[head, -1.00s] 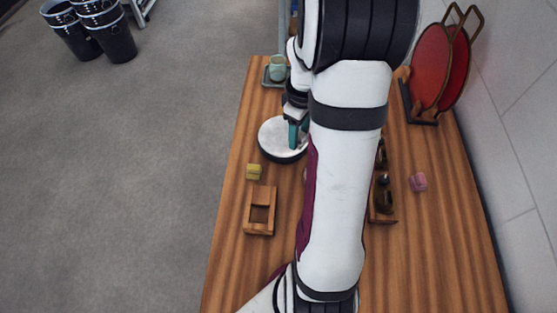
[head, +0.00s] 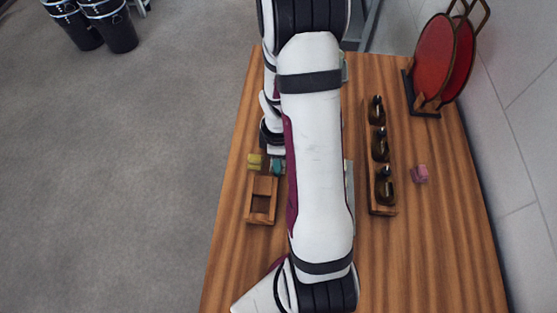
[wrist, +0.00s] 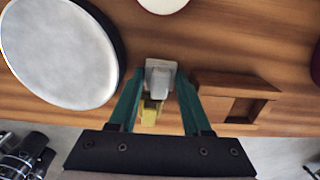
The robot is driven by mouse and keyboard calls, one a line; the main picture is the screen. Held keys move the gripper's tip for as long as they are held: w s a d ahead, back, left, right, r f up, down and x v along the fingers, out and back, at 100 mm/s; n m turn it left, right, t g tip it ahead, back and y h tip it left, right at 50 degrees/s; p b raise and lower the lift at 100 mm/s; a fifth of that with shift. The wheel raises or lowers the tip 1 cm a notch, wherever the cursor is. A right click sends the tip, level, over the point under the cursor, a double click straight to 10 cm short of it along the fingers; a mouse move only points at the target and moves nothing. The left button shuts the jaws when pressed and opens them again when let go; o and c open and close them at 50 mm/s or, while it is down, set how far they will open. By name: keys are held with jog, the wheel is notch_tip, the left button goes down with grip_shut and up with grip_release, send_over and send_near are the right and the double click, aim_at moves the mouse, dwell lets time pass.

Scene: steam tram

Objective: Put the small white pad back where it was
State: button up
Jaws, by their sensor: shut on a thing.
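The small white pad (wrist: 160,78) is between my teal fingertips in the wrist view. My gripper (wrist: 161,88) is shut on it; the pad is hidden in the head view. In the head view my gripper (head: 278,166) is right of a yellow block (head: 254,161) and above-right of a small wooden holder with a square opening (head: 262,203). A large round white disc with a dark rim (wrist: 62,52) lies to the left there.
A wooden rack (head: 380,210) with several dark bottles (head: 380,147) stands right of my arm. A pink block (head: 420,174) and red round plates on a stand (head: 434,58) are farther right. A wall borders the right side. My arm covers the table's middle.

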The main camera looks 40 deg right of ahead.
jog(key=shift+f, duration=0.4)
jog(key=o, duration=0.9)
jog(key=shift+f, duration=0.15)
